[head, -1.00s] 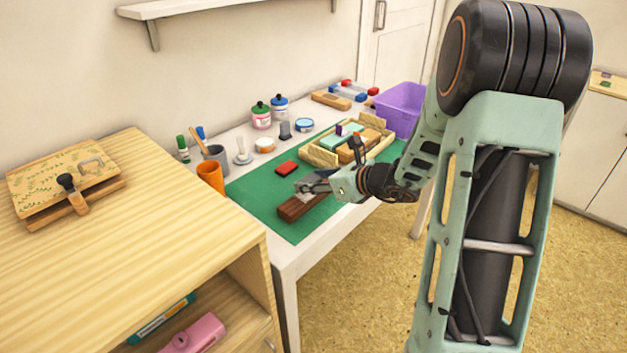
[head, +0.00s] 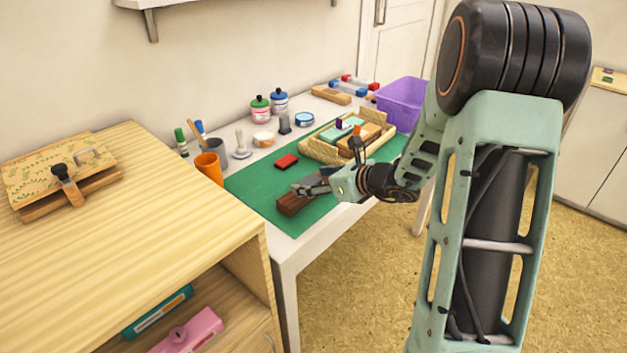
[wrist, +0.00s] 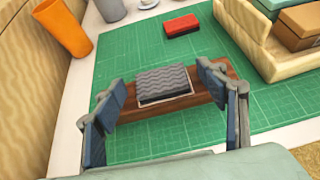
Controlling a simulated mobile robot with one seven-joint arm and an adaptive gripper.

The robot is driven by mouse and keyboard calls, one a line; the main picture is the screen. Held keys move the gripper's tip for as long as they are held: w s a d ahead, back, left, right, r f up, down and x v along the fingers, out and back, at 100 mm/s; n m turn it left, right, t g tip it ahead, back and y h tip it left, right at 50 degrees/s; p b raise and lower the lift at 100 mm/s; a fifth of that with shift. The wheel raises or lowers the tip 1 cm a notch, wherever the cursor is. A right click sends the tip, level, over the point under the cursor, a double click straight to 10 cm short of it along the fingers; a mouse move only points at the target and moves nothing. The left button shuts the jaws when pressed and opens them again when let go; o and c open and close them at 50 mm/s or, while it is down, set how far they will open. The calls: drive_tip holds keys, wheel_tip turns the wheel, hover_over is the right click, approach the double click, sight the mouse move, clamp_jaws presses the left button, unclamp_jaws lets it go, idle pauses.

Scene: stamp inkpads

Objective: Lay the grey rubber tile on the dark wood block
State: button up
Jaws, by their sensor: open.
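The grey rubber tile (wrist: 165,83) has a wavy ribbed top and a pale edge below it. It lies flat on the middle of the dark wood block (wrist: 134,113), with bare wood at both ends. The block also shows in the head view (head: 291,205), partly covered by my gripper (head: 313,187). In the wrist view my gripper (wrist: 162,84) is open, its blue-grey fingers spread on either side of the tile, with visible gaps to it. The tile cannot be made out clearly in the head view.
The block sits on a green cutting mat (head: 262,192). A red inkpad (head: 286,161) lies behind it, and a wooden tray (head: 320,150) with blocks stands to the back right. An orange cup (head: 209,168) and a purple bin (head: 400,103) flank the mat. The mat's front is clear.

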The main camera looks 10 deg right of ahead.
drive_tip(key=v, duration=1.2)
